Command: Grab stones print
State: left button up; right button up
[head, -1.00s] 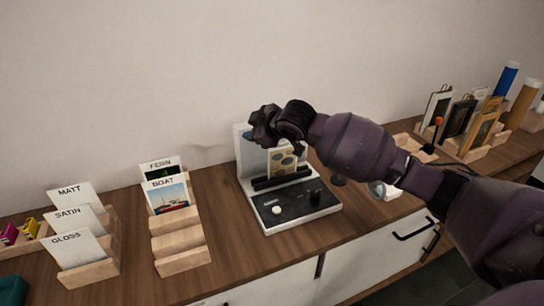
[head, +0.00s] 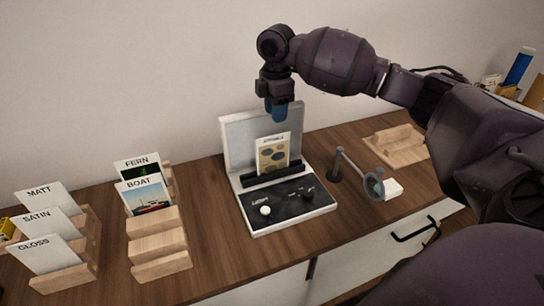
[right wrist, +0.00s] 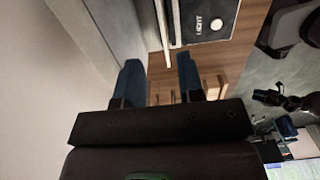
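The stones print (head: 272,156), a pale card with dark blue-grey and tan oval shapes, stands upright in the black slot of the white viewing stand (head: 235,130). Its small heading is hard to read. My right gripper (head: 277,112) is above the print with its blue fingers pointing down, apart from the card. In the right wrist view, the fingers (right wrist: 160,75) are spread with nothing between them. That view shows part of the stand's panel with the LIGHT label.
Wooden racks at left hold the FERN (head: 133,165) and BOAT (head: 147,195) prints and the MATT, SATIN and GLOSS cards (head: 40,222). A magnifier on an arm (head: 372,184) stands right of the stand. An empty wooden rack (head: 398,147) lies behind it.

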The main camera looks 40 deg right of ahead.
send_over(276, 143)
notch_tip(276, 143, down, 5)
jog(key=shift+w+d+f+b, duration=0.15)
jog(key=shift+w+f+b, duration=0.05)
jog(key=shift+f+b, duration=0.45)
notch_tip(276, 143, down, 4)
jog(key=shift+s+f+b, duration=0.1)
jog(key=shift+b, duration=0.25)
jog(key=shift+c, duration=0.4)
jog(key=c, duration=0.5)
grip_shut()
